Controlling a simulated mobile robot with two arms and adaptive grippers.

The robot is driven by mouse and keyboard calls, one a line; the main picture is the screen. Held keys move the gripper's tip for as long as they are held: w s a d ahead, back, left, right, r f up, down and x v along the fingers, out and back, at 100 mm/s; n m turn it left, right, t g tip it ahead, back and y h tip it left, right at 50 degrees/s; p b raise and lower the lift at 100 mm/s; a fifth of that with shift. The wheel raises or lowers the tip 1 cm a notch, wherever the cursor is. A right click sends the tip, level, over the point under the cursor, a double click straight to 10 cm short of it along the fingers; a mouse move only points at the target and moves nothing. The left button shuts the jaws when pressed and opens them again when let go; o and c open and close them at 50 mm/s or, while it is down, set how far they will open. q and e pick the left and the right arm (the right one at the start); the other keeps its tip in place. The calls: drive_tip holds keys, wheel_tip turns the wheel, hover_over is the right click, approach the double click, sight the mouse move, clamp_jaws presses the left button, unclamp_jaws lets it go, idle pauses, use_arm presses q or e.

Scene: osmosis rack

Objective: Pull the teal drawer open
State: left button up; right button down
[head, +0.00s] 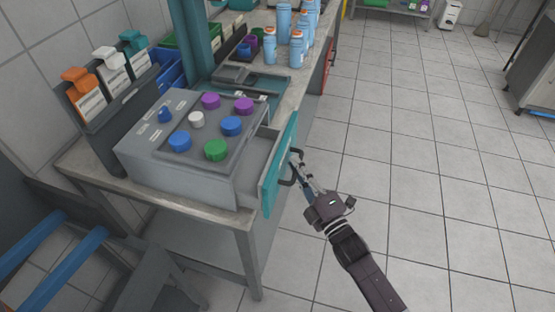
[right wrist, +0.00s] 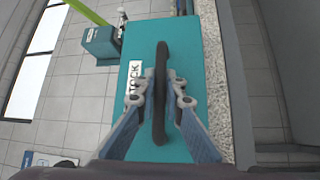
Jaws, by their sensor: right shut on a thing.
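The teal drawer front (head: 279,170) stands out from the grey cabinet body, with the drawer's grey side wall showing behind it, so the drawer is partly open. My right gripper (head: 298,172) is at the drawer's dark handle (head: 287,181). In the right wrist view the gripper's fingers (right wrist: 161,100) sit on both sides of the black handle (right wrist: 160,65) and are shut on it. The teal front (right wrist: 190,45) fills the middle of that view, with a label (right wrist: 133,82) reading partly "TOCK". My left gripper is not in view.
The cabinet (head: 180,178) stands on a bench and has several coloured knobs or caps on top. Blue bottles (head: 296,48) stand farther back. A rack with orange, white and teal-topped packets (head: 115,75) is at the left. The tiled floor (head: 420,150) to the right is clear.

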drive_tip(key=s+d, duration=0.2)
drive_tip(key=d, duration=0.5)
drive_tip(key=s+d, duration=0.2)
drive_tip(key=d, duration=0.5)
drive_tip(key=shift+s+d, duration=0.25)
drive_tip(key=shift+s, duration=0.15)
drive_tip(key=shift+f, duration=0.1)
drive_tip(key=c, duration=2.3)
unclamp_jaws()
drive_tip(key=v, duration=1.2)
